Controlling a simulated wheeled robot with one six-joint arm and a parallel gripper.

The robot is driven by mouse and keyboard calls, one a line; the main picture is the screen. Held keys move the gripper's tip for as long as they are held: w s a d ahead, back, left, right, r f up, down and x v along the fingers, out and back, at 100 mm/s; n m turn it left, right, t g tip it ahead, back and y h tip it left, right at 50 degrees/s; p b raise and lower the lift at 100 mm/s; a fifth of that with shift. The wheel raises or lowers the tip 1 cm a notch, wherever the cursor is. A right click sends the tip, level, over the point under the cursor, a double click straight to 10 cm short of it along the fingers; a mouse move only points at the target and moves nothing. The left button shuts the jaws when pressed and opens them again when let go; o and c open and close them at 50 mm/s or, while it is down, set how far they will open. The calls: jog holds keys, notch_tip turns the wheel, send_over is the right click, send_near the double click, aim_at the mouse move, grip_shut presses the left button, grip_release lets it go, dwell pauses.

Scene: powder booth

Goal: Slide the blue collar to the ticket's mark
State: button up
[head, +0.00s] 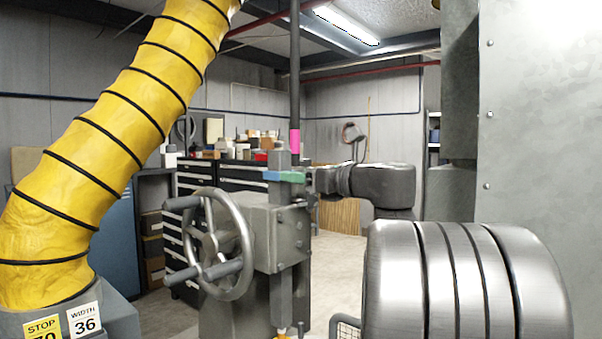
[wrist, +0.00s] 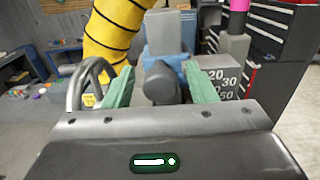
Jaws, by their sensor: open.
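The blue collar (head: 269,175) sits around a grey upright bar on the machine with the handwheel. In the wrist view the collar (wrist: 188,62) has a dark round knob (wrist: 159,82) facing me. My gripper (head: 298,177) reaches in from the right in the head view. In the wrist view its green fingers (wrist: 160,72) are open, one on each side of the knob and collar; I cannot tell whether they touch.
A WIDTH 36 card (head: 84,320) is beside the ticket. The spoked handwheel (head: 217,244) is left of the bar. A big yellow hose (head: 105,150) crosses the left side. A pole with a pink band (head: 295,142) rises above the bar. Drawer cabinets (head: 190,185) stand behind.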

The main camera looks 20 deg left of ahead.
jog(key=shift+a, duration=0.2)
jog(key=shift+c, duration=0.2)
grip_shut()
notch_tip(320, 180, down, 5)
jog(key=b, duration=0.4)
jog(key=shift+r, duration=0.2)
jog(key=shift+o, duration=0.2)
grip_release()
jog(key=shift+r, duration=0.1)
jog(key=shift+d, duration=0.15)
